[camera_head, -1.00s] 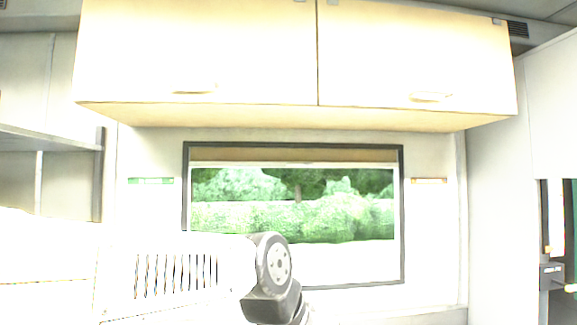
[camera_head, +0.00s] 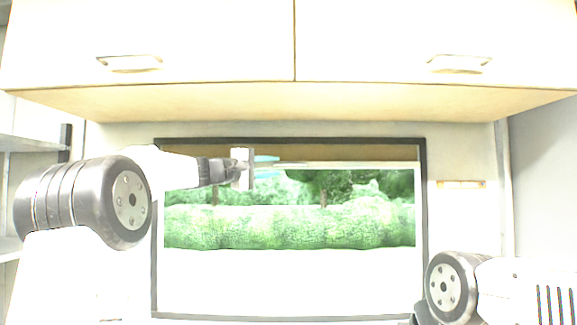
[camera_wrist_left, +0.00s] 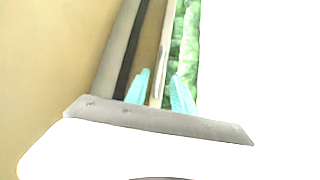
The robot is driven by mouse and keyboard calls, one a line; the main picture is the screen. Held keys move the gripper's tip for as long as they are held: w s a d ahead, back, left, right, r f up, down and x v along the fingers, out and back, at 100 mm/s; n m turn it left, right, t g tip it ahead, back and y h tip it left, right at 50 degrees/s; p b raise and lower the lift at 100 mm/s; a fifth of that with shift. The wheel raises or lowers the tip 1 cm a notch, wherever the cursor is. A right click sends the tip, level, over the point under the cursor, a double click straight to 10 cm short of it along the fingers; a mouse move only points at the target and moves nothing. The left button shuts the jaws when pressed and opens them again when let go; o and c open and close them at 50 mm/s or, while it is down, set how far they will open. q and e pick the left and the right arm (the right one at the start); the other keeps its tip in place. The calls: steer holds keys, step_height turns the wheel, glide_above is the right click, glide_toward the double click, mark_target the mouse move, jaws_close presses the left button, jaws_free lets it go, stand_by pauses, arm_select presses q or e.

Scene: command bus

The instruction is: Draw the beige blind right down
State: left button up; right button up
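The beige blind (camera_head: 350,153) is a narrow brown strip across the top of the window, with a pale bottom rail (camera_head: 370,164). A small grey pull handle (camera_head: 292,165) shows on the rail. My left gripper (camera_head: 266,167) is at the rail's left half, its two light blue fingers one above the other. In the left wrist view the fingers (camera_wrist_left: 160,92) are apart, with the blind (camera_wrist_left: 148,45) and rail (camera_wrist_left: 166,35) running between and beyond them. I cannot tell whether they touch the handle.
The dark window frame (camera_head: 422,230) surrounds the glass, with green hedges outside. Closed cream overhead cupboards (camera_head: 200,45) hang just above the window and left gripper. A grey shelf (camera_head: 30,143) is at the left. The space before the lower window is clear.

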mark_target(288, 164)
arm_select(q)
steer(key=x, duration=0.7)
steer(key=shift+w+d+r, duration=0.1)
steer(key=shift+w+d, duration=0.1)
steer(key=shift+d, duration=0.1)
jaws_close()
stand_by(1.1)
